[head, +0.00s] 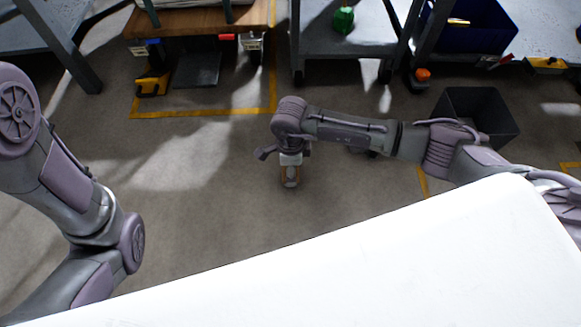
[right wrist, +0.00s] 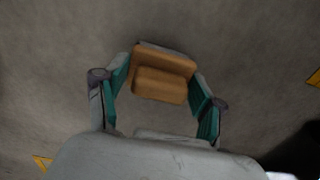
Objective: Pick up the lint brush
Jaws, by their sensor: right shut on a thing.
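The lint brush (right wrist: 160,84) shows as an orange-brown block with a raised middle in the right wrist view. It sits between the teal finger pads of my right gripper (right wrist: 158,92), which is shut on it. In the head view my right gripper (head: 290,170) points down over the floor, with a small brownish part of the brush (head: 291,183) at its tips. I cannot tell whether the brush touches the floor. My left arm comes in at the left of the head view, but its gripper is out of view.
A black open bin (head: 478,108) stands on the floor at the right. A wooden-topped bench (head: 190,22) and a grey wheeled table (head: 340,40) stand at the back. A blue bin (head: 480,30) is at the upper right. Floor (head: 190,190) around my right gripper is clear.

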